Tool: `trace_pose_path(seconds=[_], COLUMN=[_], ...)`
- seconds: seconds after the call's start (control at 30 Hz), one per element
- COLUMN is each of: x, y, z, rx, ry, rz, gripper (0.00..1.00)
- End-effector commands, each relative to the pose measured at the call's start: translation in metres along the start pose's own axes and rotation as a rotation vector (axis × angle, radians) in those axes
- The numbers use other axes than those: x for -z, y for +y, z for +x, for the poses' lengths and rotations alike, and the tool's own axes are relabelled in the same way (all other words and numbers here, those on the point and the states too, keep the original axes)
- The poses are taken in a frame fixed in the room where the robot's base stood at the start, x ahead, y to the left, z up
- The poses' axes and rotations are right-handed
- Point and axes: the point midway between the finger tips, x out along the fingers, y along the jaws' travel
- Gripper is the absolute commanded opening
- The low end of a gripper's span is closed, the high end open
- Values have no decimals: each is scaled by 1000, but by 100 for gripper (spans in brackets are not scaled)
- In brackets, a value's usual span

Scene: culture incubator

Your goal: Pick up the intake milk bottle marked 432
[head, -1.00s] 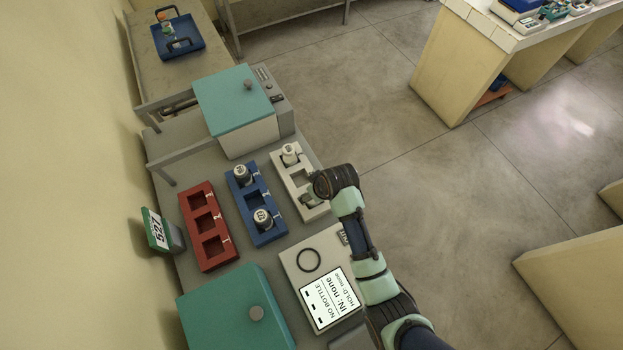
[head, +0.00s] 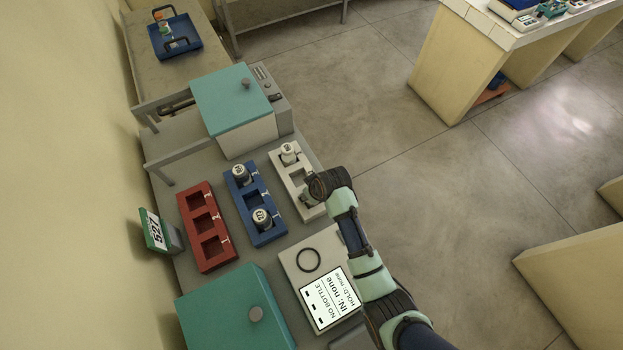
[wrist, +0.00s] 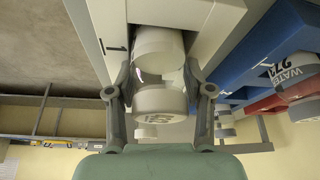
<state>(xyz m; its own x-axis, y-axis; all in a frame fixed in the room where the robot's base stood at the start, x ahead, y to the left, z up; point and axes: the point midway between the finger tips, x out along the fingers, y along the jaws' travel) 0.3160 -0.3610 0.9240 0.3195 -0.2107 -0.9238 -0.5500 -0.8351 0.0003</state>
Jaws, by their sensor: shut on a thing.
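My gripper (wrist: 160,98) is shut on a white-capped bottle (wrist: 161,100) in the wrist view, with one finger on each side of it. The dark mark on its cap is too unclear to read. The bottle's far end is at the white rack (wrist: 205,15); I cannot tell whether it is still seated in a slot. In the head view my gripper (head: 308,196) is at the near end of the white rack (head: 283,180), and my wrist hides much of the held bottle. Another white-capped bottle (head: 289,152) stands at the rack's far end.
A blue rack (head: 252,190) with two bottles stands left of the white rack, then an empty red rack (head: 206,226). A teal-lidded box (head: 232,98) is behind. A scale-like device with a screen (head: 327,300) and a teal box (head: 222,315) are in front.

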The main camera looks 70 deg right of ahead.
Motion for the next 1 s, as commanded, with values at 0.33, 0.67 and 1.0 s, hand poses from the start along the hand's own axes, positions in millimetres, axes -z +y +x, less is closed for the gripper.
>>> trace_pose_path(seconds=[0.33, 0.67, 1.0], x=[11, 46, 75], y=[0, 1, 0], z=[-23, -105, -177], rx=[-1, -2, -1], ry=[3, 7, 4], rz=[0, -1, -1], gripper=[13, 13, 13])
